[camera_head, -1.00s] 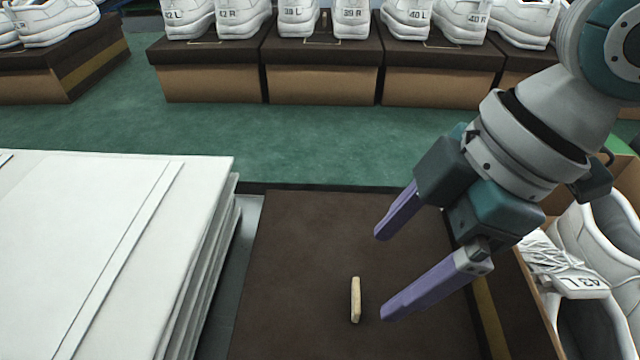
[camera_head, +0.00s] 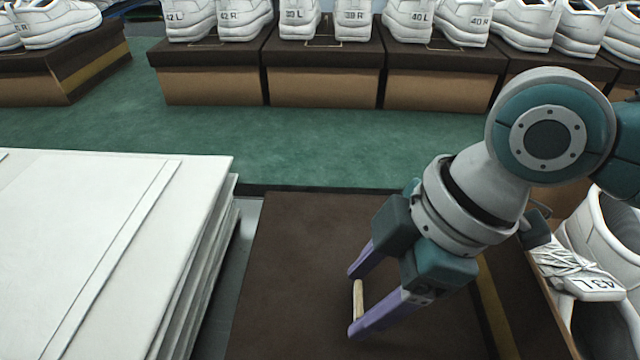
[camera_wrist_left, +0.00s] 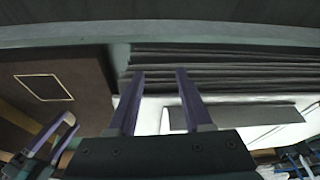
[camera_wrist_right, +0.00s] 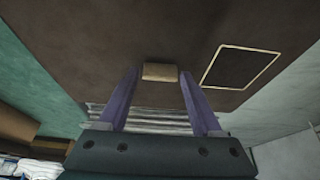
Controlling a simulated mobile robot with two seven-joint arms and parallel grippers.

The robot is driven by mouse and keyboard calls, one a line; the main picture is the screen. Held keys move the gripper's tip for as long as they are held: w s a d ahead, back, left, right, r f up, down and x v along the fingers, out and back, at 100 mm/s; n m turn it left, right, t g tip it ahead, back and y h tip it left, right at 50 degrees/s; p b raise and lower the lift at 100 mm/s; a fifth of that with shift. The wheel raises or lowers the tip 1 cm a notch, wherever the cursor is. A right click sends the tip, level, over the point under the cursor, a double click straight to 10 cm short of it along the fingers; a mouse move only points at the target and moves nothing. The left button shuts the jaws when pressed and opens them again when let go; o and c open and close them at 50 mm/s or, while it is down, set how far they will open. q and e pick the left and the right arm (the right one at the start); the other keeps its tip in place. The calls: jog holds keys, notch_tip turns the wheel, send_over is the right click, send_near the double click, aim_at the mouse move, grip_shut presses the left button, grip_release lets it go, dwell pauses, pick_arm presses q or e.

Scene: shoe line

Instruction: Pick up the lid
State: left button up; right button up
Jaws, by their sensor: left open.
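The lid (camera_head: 295,245) is a flat dark brown panel in the lower middle of the head view, with a small pale wooden handle (camera_head: 358,299) on top. My right gripper (camera_head: 356,302) is open over the lid, its purple fingertips at either end of the handle. In the right wrist view the handle (camera_wrist_right: 160,72) lies between the open fingertips, and the lid (camera_wrist_right: 110,40) carries a pale rectangular outline. Whether the fingers touch the handle cannot be told. My left gripper (camera_wrist_left: 160,72) is open and empty in the left wrist view, near a stack of sheets; it is outside the head view.
A stack of white boards (camera_head: 100,240) stands left of the lid. A box with a white shoe marked 43 L (camera_head: 590,285) is at the right, close to my right arm.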

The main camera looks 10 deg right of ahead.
grip_shut()
dwell(0.3)
notch_tip(320, 180, up, 20)
jog(key=p, duration=0.5)
